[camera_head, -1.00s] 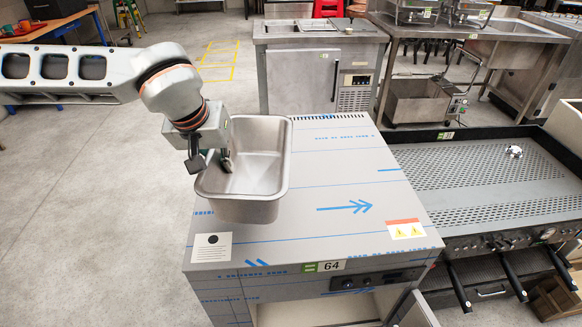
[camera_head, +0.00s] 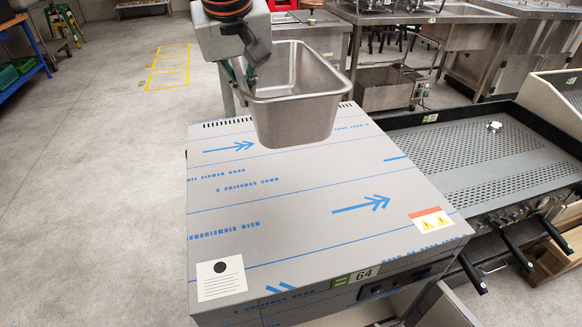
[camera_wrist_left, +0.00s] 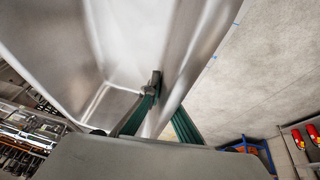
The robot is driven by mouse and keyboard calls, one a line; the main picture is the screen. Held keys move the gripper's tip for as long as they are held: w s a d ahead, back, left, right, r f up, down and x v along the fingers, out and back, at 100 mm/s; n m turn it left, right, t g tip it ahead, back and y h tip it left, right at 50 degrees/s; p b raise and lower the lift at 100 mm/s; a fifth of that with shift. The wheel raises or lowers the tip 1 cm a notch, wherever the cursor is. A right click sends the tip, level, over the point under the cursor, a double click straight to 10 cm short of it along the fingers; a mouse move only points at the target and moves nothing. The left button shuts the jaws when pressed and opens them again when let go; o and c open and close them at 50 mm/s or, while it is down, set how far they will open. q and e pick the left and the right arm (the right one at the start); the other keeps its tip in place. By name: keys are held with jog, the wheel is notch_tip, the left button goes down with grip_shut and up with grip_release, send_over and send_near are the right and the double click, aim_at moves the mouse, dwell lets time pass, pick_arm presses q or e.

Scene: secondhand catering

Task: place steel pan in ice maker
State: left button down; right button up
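The steel pan (camera_head: 295,115) is a deep, rectangular, open-topped metal tub. It hangs upright above the back part of the film-covered steel cabinet (camera_head: 290,215) tagged 64, which may be the ice maker. My left gripper (camera_head: 243,82) is shut on the pan's left wall at the rim. In the left wrist view the green finger pads (camera_wrist_left: 160,108) straddle the wall of the pan (camera_wrist_left: 85,40). The cabinet's front is open low down, with a door (camera_head: 440,308) swung out at the right; its inside is mostly hidden. My right gripper is not in view.
A perforated griddle-like unit (camera_head: 465,150) with dark handles stands right of the cabinet. Steel counters (camera_head: 455,45) line the back, with a steel basin (camera_head: 385,88) low beneath. The floor (camera_head: 90,200) at left is clear.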

pick_arm(q)
jog(key=shift+d+r, duration=0.2)
jog(key=shift+f, duration=0.15)
jog(key=b, duration=0.2)
send_over(260, 183)
jog(key=s, duration=0.2)
notch_tip(260, 183, down, 7)
notch_tip(260, 183, down, 12)
jog(key=shift+a+f+b, duration=0.15)
jog(key=shift+f+b, duration=0.05)
jog(key=shift+b, duration=0.85)
jog(key=shift+f, duration=0.15)
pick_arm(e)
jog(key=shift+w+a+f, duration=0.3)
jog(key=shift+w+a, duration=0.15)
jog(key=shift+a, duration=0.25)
